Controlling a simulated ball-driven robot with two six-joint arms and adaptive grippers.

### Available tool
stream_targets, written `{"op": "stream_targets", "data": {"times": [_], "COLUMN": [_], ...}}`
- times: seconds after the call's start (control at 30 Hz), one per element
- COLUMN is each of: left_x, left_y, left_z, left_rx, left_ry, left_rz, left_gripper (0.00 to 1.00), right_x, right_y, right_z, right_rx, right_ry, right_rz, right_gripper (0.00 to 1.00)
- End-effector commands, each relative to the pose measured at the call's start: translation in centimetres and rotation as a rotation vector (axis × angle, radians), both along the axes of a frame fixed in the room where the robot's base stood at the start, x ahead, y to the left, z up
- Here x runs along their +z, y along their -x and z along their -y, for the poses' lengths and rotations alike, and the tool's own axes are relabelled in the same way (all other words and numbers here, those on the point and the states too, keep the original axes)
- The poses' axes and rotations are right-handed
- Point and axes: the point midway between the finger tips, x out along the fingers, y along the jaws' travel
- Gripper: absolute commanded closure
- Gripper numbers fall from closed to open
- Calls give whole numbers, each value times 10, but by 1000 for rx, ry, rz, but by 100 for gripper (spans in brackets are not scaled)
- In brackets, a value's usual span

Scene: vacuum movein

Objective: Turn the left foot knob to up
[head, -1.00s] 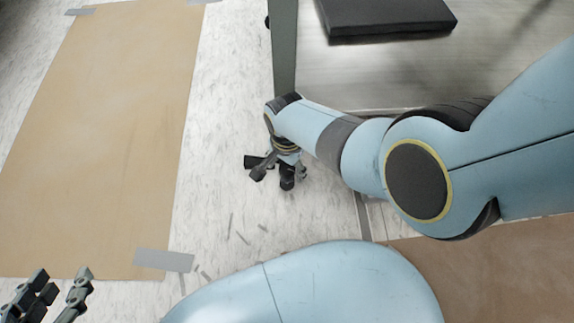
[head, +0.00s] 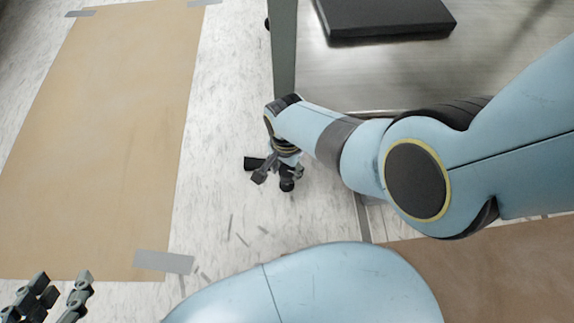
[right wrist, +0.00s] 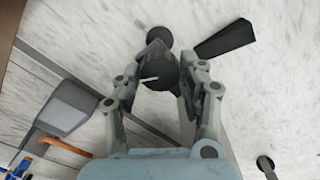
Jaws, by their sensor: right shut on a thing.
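The left foot knob (right wrist: 158,72) is a dark round knob with a white line on its face, in the right wrist view. The line points roughly to the left in that view. My right gripper (right wrist: 153,82) is shut on the knob, with one finger on each side. In the head view my right gripper (head: 277,174) is low by the floor, beside the grey post; the knob itself is hard to make out there. My left gripper (head: 54,290) is open and empty at the lower left of the head view.
A grey post (head: 284,55) and a metal surface with a black slab (head: 385,18) stand at the upper right. A dark wedge-shaped piece (right wrist: 225,40) sticks out near the knob. Brown sheeting (head: 105,130) is taped to the pale floor at left.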

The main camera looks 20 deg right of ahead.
Motion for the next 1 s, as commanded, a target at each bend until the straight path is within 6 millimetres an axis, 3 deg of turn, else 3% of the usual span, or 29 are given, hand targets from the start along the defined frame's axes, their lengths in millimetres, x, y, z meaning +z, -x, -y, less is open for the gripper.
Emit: {"op": "stream_targets", "data": {"times": [0.6, 1.0], "left_x": [9, 9], "left_y": [-8, -7], "left_z": [-1, -2], "left_rx": [8, 9], "left_ry": [-3, -2], "left_rz": [-86, -109], "left_gripper": [60, 60], "right_x": [0, -1], "right_y": [0, 0], "right_z": [0, 0], "right_rx": [391, 500], "right_ry": [0, 0], "right_rz": [0, -1], "right_gripper": [91, 91]}}
